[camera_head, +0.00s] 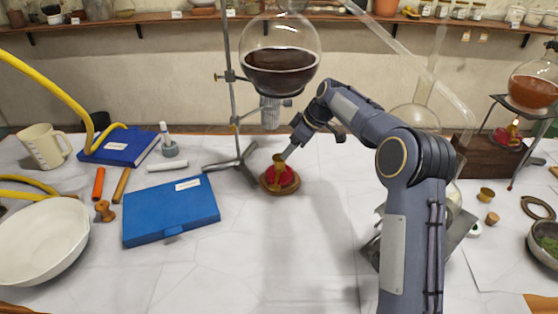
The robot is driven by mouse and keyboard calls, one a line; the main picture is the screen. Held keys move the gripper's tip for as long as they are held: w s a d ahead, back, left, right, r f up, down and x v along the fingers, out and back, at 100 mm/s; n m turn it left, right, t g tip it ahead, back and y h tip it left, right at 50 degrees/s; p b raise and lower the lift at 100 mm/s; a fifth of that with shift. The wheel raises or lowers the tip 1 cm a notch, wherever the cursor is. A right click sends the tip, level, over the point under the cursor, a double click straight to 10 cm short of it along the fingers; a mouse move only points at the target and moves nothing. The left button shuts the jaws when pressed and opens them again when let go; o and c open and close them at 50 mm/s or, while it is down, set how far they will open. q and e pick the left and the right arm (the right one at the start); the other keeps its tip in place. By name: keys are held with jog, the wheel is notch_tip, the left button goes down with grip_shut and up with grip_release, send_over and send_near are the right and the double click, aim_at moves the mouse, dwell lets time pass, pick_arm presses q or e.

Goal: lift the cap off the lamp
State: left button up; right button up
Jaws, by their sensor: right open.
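The lamp (283,182) is a small red vessel on a round brown base, at mid-table just right of the stand's foot. A brass-coloured cap (279,162) sits upright on top of it. My right gripper (286,155) comes in from the right, its fingertips pointing down and left right at the top of the cap. It is open; I cannot tell whether the fingers touch the cap or stand just above it. My left gripper is not in view.
A metal stand (232,95) holds a round flask of dark liquid (281,62) above and behind the lamp. A blue case (170,209) lies to the left. A second lamp (508,135) burns under a flask at right. Table in front of the lamp is clear.

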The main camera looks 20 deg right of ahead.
aim_at(280, 161)
jog(key=x, duration=0.6)
jog(key=shift+s+a, duration=0.1)
jog(key=shift+a, duration=0.1)
jog(key=c, duration=0.9)
jog(key=shift+c, duration=0.2)
jog(key=shift+r, duration=0.1)
